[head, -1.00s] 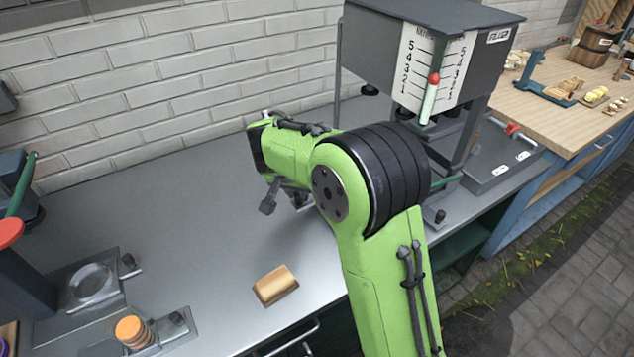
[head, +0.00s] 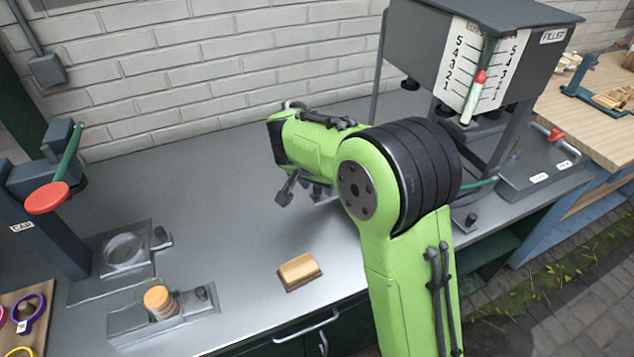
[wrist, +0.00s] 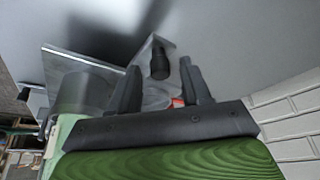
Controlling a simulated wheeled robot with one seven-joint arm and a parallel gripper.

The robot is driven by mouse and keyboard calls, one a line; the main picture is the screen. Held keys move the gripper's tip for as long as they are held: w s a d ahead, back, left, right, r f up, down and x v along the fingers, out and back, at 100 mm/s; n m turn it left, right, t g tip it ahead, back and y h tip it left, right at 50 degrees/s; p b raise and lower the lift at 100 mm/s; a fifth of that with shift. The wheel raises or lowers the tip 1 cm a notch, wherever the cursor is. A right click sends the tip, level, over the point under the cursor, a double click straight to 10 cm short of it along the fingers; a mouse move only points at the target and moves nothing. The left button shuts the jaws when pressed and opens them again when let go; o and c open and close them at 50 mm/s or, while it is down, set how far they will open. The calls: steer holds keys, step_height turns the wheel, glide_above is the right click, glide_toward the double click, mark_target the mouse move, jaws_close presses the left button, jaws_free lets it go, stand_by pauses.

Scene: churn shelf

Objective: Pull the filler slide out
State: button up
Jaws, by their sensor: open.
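The filler (head: 480,40) is a dark grey machine with a numbered scale, standing at the back right of the bench. My green arm covers the left and lower part of its base in the head view, so most of its slide is hidden there. My gripper (head: 305,190) is open, low over the bench left of the filler, with its fingers partly visible. In the wrist view, a dark knob (wrist: 160,62) on a grey plate shows between and beyond my two open fingers (wrist: 160,85). I cannot tell whether the fingers touch the knob.
A wooden block (head: 300,271) lies near the bench front. The cap press (head: 48,215) with a red-ended lever stands at the left, beside a holder with stacked orange discs (head: 158,300). A brick wall (head: 200,60) runs behind.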

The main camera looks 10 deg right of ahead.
steer(key=p+v, duration=0.4)
steer(key=v, duration=1.1)
steer(key=shift+r+p, duration=0.35)
steer(key=shift+r, duration=0.05)
steer(key=shift+s, duration=0.15)
steer(key=s+d+r+n+t+y, duration=0.1)
steer(key=s+d+r+n, duration=0.15)
steer(key=s, duration=0.35)
steer(key=s+d+r+n, duration=0.1)
steer(key=s+d, duration=0.3)
steer(key=s, duration=0.2)
steer(key=s+f+n+y, duration=0.1)
steer(key=s+f+n, duration=0.2)
steer(key=s, duration=0.9)
steer(key=shift+s+f+t+y, duration=0.3)
steer(key=shift+f+t, duration=0.1)
steer(key=shift+f, duration=0.5)
steer(key=shift+d, duration=0.1)
